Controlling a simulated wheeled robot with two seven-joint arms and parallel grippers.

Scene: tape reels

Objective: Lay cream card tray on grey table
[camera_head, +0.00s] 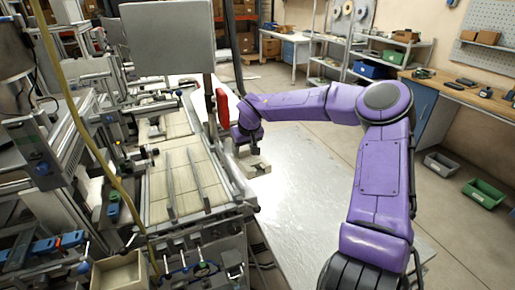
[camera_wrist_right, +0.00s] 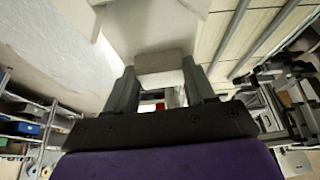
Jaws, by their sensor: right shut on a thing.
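I cannot tell whether the tray's underside touches the table. The gripper and arm hide part of it. My left gripper is not in view.
A slatted machine bed (camera_head: 180,180) with metal rails lies just left of the tray. A red part (camera_head: 222,106) and a grey panel on a post (camera_head: 168,37) stand behind. The table is bare to the right, beneath my arm.

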